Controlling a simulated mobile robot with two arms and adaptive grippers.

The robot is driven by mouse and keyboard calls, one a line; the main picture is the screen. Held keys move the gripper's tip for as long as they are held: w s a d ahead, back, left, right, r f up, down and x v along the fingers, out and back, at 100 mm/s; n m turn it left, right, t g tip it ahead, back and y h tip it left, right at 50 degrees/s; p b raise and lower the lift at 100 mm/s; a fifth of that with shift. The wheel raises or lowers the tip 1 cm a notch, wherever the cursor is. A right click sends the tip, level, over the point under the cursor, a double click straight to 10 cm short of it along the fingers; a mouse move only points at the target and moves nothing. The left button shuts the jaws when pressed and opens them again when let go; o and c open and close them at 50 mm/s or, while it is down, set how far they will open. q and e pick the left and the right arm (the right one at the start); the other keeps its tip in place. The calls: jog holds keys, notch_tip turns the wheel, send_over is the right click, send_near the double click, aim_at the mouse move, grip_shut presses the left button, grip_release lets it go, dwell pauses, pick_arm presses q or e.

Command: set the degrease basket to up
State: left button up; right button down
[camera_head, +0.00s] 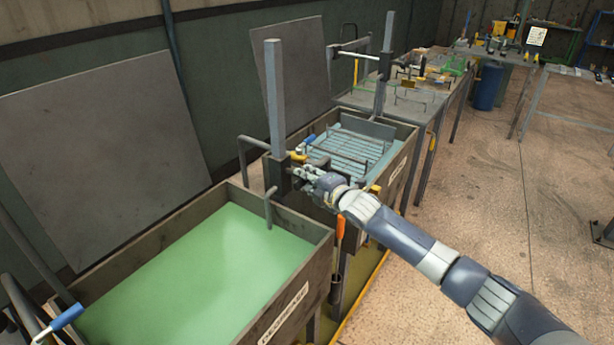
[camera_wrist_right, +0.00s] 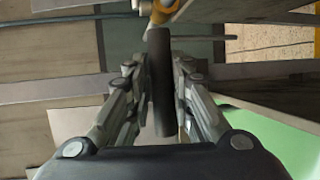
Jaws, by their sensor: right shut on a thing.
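A tank of green liquid (camera_head: 205,265) is at the lower left in the head view, with a label (camera_head: 283,313) on its front that is too small to read surely. No basket shows through the liquid. A grey post (camera_head: 275,95) stands at its far end, with a dark slide block (camera_head: 276,176) low on it. My right gripper (camera_head: 325,186) is beside this block. In the right wrist view, the gripper (camera_wrist_right: 160,95) is shut on a dark round bar (camera_wrist_right: 160,70), which lies between its fingers. My left gripper is out of view.
A second tank (camera_head: 396,172) with bluish liquid and a wire rack (camera_head: 350,150) stands beyond. Another post (camera_head: 388,45) rises behind it. A blue-handled lever (camera_head: 67,316) is at lower left. An orange handle (camera_head: 340,228) hangs between the tanks. The floor at right is open.

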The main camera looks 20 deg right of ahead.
notch_tip(320, 180, up, 16)
jog(key=p, duration=0.9)
jog(key=shift+f, duration=0.2)
jog(key=shift+w+d, duration=0.1)
jog(key=shift+d, duration=0.05)
jog(key=c, duration=1.6)
grip_release()
jog(key=shift+o, duration=0.6)
jog(key=shift+f, duration=0.15)
